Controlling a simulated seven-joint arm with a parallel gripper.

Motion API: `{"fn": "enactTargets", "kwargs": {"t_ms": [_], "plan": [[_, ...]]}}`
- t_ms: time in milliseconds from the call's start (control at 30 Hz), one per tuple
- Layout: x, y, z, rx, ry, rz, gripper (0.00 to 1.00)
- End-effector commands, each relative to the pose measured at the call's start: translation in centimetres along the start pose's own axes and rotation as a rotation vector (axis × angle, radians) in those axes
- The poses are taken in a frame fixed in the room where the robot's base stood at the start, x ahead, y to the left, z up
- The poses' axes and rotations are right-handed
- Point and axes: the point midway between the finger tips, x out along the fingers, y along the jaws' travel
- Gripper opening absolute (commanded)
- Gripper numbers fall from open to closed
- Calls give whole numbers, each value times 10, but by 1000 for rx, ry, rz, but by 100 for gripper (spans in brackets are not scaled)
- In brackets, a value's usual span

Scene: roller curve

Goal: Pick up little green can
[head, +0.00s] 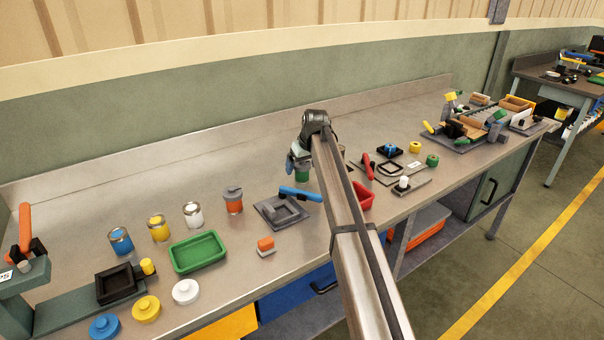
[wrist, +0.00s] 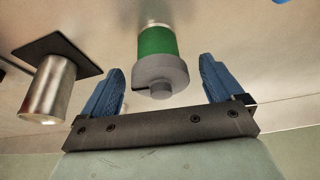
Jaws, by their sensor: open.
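The little green can (head: 301,174) stands on the bench, mostly hidden under my gripper (head: 299,158) in the head view. In the wrist view the green can (wrist: 156,41) has a grey lid with a small knob facing the camera. My gripper (wrist: 161,66) is open, with one blue finger on each side of the can. A gap shows between the can and each finger, and nothing is held.
A silver cylinder (wrist: 48,92) by a dark plate stands left of the can in the wrist view. The bench behind is clear.

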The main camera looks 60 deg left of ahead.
Motion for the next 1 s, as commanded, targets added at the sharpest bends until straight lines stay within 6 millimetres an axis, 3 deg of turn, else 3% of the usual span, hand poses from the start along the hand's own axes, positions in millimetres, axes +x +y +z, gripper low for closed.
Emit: {"fn": "enactTargets", "kwargs": {"t_ms": [133,367,1000], "plan": [[14,0,0,0,0,0,94],[14,0,0,0,1,0,92],[13,0,0,0,1,0,32]]}}
